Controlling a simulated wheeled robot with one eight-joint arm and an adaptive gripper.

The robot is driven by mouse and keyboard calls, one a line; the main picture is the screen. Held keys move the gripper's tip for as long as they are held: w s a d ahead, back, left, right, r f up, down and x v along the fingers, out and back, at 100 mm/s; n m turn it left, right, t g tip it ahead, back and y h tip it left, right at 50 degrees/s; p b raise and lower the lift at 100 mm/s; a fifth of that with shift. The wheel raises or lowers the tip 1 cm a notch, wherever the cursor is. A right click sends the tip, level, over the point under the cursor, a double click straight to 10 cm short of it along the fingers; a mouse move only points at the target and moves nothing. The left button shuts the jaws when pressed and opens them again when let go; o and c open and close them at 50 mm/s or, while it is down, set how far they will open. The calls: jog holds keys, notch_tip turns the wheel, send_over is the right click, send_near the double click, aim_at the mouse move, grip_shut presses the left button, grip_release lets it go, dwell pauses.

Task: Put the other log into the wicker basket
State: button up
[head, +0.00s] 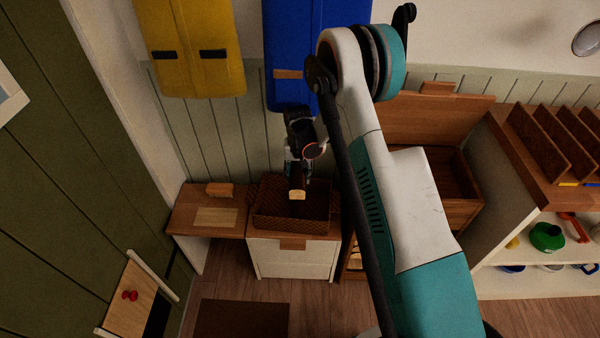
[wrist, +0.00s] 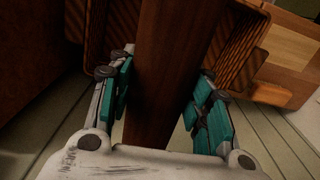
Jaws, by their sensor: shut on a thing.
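My gripper (head: 298,172) is shut on a brown log (wrist: 168,70), whose pale cut end (head: 297,194) faces the head camera. The log runs lengthwise between the two teal-padded fingers in the wrist view. The dark brown wicker basket (head: 262,222) stands on a white cabinet, and the log is over its opening in the head view. Basket weave (wrist: 243,58) shows on both sides of the log in the wrist view. I cannot tell whether the log touches the basket. The basket's inside is dark and partly hidden by the log and gripper.
A wooden top (head: 180,218) with a small wooden block (head: 220,190) adjoins the basket on the left. An open wooden chest (head: 462,170) stands to the right, partly behind my arm. A shelf unit (head: 520,285) with colourful items is farther right. A blue panel (head: 285,95) hangs behind.

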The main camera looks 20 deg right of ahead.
aim_at(298, 169)
notch_tip(298, 169, down, 6)
jog(key=b, duration=0.2)
jog(key=shift+b, duration=0.3)
jog(key=shift+f, duration=0.1)
jog(key=o, duration=1.4)
notch_tip(298, 169, up, 12)
jog(key=shift+r, duration=0.1)
